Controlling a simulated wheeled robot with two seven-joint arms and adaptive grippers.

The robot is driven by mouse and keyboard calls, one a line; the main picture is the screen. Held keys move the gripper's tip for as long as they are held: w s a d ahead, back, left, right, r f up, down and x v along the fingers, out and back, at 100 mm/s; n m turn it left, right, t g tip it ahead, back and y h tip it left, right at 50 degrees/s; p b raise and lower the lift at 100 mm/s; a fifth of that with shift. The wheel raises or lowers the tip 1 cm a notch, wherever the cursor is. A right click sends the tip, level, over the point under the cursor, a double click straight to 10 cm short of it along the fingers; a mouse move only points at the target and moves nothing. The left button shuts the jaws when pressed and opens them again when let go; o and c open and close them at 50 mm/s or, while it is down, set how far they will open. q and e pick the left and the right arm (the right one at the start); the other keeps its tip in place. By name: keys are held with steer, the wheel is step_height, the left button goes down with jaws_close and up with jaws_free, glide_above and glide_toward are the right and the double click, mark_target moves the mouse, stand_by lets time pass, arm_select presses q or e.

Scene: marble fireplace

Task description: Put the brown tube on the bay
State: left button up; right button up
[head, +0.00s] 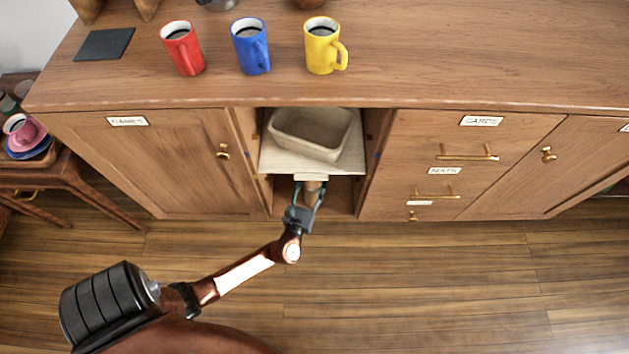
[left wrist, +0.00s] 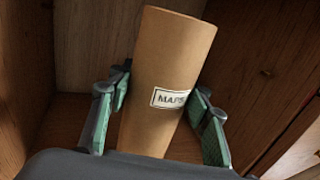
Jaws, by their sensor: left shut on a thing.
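The brown tube (left wrist: 172,50) is a plain cylinder with a "MAPS" label, held between the green-padded fingers of my left gripper (left wrist: 160,92). In the head view the left gripper (head: 305,196) is at the mouth of the open bay (head: 342,196) in the cabinet, under its shelf. Only a short brown part of the tube (head: 313,186) shows there; the shelf hides the rest. In the left wrist view the tube leans slightly, with wooden walls around it. I cannot tell whether its far end touches the bay. My right gripper is out of view.
A beige bin (head: 311,135) stands on the pale shelf (head: 275,160) above the gripper. Closed doors and drawers flank the bay. Red (head: 184,50), blue (head: 251,48) and yellow (head: 322,48) mugs stand on the cabinet top. The floor (head: 420,290) in front is clear.

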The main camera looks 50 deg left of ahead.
arm_select(q)
steer(key=shift+f, duration=0.1)
steer(key=o, duration=1.6)
steer(key=shift+s+d+r, duration=0.15)
steer(key=shift+s+r, duration=0.05)
steer(key=shift+s, duration=0.05)
steer(key=p+v, duration=0.4)
steer(key=v, duration=0.7)
steer(key=shift+s+d+f+p, duration=0.1)
steer(key=shift+s+d+p, duration=0.1)
steer(key=shift+p, duration=0.2)
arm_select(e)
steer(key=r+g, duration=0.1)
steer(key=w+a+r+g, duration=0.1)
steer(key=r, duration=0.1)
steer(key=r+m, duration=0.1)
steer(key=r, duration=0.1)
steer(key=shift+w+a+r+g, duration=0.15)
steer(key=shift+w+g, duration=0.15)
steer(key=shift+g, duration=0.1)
